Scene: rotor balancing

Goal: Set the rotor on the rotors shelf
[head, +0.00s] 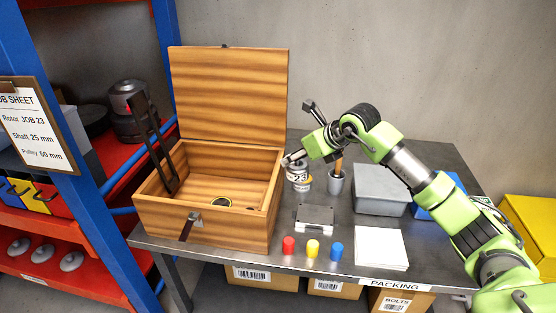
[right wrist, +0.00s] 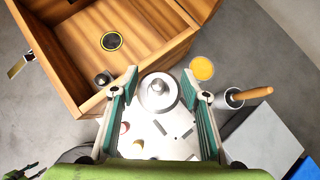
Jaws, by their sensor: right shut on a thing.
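My right gripper (head: 293,160) is above the table, just right of the open wooden box. It is shut on the rotor (head: 299,177), a light piece marked 23. In the right wrist view the rotor (right wrist: 158,91) shows from above as a grey disc with a central shaft, between the green-padded fingers. A red shelf rack (head: 90,222) with blue posts stands at the left; no rotors label is readable. Dark round parts (head: 127,100) stand on its upper level, and grey domed pieces (head: 71,261) lie on a lower one.
The wooden box (head: 205,229), lid raised, stands between the gripper and the rack. A dark two-bar piece (head: 150,140) rises at its left side. A grey cup (head: 337,184) with a wooden handle, a grey bin (head: 380,190) and coloured pieces (head: 312,248) are close by.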

